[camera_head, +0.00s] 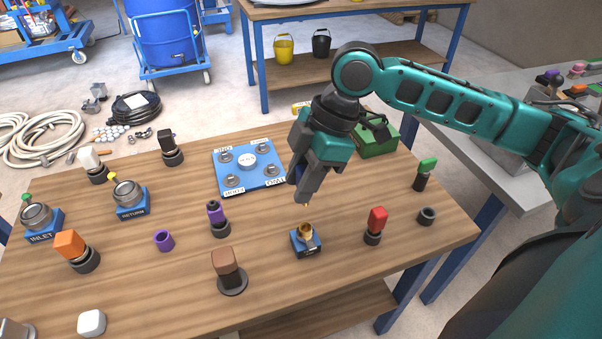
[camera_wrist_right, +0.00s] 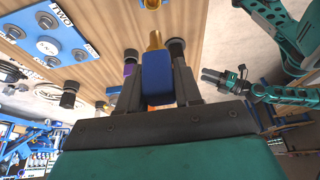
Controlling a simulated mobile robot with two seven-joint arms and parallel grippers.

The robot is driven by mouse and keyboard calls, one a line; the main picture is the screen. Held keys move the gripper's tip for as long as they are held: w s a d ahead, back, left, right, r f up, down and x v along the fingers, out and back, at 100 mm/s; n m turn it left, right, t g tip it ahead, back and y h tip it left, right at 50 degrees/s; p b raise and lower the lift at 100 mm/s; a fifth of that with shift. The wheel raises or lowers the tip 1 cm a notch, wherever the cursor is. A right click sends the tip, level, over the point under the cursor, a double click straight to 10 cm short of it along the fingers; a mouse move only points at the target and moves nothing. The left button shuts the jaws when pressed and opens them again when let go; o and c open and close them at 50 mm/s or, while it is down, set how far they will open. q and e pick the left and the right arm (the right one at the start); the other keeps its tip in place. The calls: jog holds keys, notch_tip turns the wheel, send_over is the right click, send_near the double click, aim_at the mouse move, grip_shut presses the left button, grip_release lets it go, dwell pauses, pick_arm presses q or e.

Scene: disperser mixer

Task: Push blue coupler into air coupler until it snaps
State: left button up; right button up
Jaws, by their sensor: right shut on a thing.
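My right gripper (camera_head: 304,186) comes down over the middle of the wooden table, shut on the blue coupler. In the right wrist view the blue coupler (camera_wrist_right: 157,78) sits between both fingers, with its brass tip pointing away from the gripper. The air coupler (camera_head: 306,233) is a brass fitting standing on a small blue block, just below the brass tip in the head view; a visible gap separates them. In the wrist view its brass part (camera_wrist_right: 152,4) is cut by the top edge. My left gripper (camera_wrist_right: 222,77) appears small at the right of the wrist view; its jaw opening is unclear.
A red-topped part (camera_head: 376,220) and a dark ring (camera_head: 427,216) stand right of the air coupler. A brown-topped part (camera_head: 226,264) and a purple part (camera_head: 216,213) stand left. A blue labelled plate (camera_head: 266,184) lies behind. The table front is mostly clear.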

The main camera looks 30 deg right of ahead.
jog(key=shift+f, duration=0.1)
dwell(0.3)
jog(key=shift+f+b, duration=1.1)
jog(key=shift+f, duration=1.7)
jog(key=shift+p, duration=0.55)
jog(key=shift+r+p, duration=0.1)
jog(key=shift+p, duration=0.35)
